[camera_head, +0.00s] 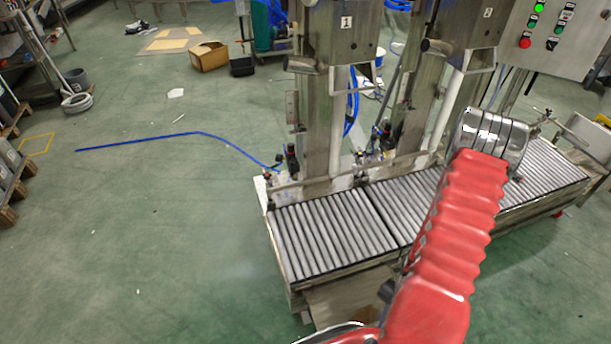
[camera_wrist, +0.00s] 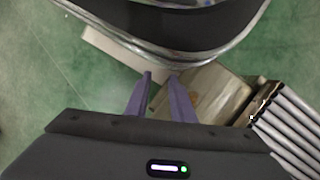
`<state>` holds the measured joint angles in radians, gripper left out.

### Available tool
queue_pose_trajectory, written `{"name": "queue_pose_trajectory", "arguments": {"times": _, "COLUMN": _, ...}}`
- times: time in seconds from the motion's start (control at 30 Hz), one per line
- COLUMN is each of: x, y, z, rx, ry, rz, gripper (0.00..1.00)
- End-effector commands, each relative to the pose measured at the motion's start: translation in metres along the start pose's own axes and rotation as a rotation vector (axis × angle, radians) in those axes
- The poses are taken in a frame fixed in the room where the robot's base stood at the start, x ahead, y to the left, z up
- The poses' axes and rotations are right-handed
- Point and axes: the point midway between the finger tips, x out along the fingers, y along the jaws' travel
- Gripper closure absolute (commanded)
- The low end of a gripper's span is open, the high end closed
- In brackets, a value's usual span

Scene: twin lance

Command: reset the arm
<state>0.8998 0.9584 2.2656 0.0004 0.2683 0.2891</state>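My gripper (camera_wrist: 160,75) shows in the wrist view as two purple fingers with a gap between them. It is open and nothing is held between the fingers. My arm, with a red ribbed sleeve, rises from the bottom right of the head view in front of the roller conveyor (camera_head: 330,238). The arm hides part of the conveyor's middle. I cannot make out the gripper's fingers in the head view.
Steel lance columns marked 1 (camera_head: 322,110) and 2 stand behind the conveyor. A control panel (camera_head: 575,45) is at the upper right. Conveyor rollers (camera_wrist: 285,125) show right of the fingers in the wrist view.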

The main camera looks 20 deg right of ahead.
Motion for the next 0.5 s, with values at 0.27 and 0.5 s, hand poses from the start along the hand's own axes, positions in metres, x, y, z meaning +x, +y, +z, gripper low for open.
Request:
{"name": "queue_pose_trajectory", "arguments": {"times": 0.27, "x": -0.067, "y": -0.021, "z": 0.008, "rx": -0.140, "ry": 0.024, "rz": 0.020, "gripper": 0.78}}
{"name": "queue_pose_trajectory", "arguments": {"times": 0.5, "x": -0.120, "y": -0.039, "z": 0.022, "rx": -0.255, "ry": 0.055, "rz": 0.035, "gripper": 0.78}}
